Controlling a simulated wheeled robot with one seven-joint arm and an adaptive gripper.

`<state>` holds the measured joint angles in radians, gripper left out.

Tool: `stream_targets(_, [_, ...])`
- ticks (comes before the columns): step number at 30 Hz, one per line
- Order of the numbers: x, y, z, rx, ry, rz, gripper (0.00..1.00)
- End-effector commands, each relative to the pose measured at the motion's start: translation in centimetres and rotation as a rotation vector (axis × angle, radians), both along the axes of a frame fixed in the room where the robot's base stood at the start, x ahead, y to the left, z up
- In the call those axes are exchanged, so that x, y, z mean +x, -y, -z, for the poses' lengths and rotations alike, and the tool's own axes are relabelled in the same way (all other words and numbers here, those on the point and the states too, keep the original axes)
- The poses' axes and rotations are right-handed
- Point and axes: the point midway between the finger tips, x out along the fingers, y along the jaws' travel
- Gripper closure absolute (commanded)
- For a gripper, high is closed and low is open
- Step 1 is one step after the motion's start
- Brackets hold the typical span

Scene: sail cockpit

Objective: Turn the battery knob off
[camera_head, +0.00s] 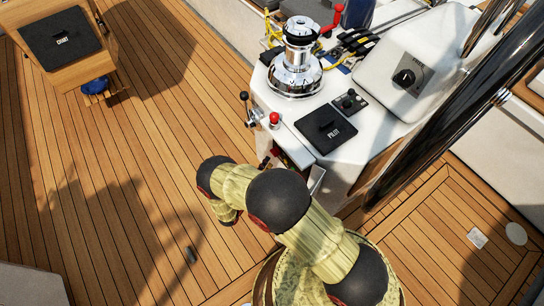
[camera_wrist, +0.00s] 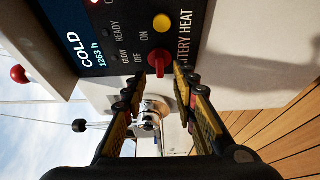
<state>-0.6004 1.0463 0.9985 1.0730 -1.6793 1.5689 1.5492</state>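The battery knob is a red knob (camera_wrist: 159,62) on a dark panel (camera_wrist: 118,40), beside the words OFF and ON, in the wrist view. My gripper (camera_wrist: 160,76) is open there, with one finger on each side of the knob and the knob between or just past the tips. I cannot tell whether a fingertip touches it. I cannot make out which way the knob points. A yellow round button (camera_wrist: 162,22) sits above it. The lit display reads COLD and 1263 h. In the head view, my arm and the console hide the knob and most of my gripper.
The white console (camera_head: 362,134) carries a chrome winch (camera_head: 297,68), a black PILOT cover (camera_head: 326,130) and a dark knob (camera_head: 404,78). A red-topped lever (camera_head: 274,118) and a black-topped lever (camera_head: 244,96) stand at its near-left edge. Open teak floor (camera_head: 120,150) lies left.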

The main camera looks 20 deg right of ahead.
Motion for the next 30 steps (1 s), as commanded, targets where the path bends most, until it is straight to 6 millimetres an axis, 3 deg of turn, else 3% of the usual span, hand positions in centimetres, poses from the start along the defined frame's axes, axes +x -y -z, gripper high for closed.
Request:
stream_targets(9, [2.7,3.4,0.1,0.0,-0.001,0.004,0.72])
stream_targets(20, [3.2,3.8,0.0,-0.001,-0.002,0.001,0.72])
stream_targets(30, [3.2,3.8,0.0,-0.001,-0.002,0.002,0.9])
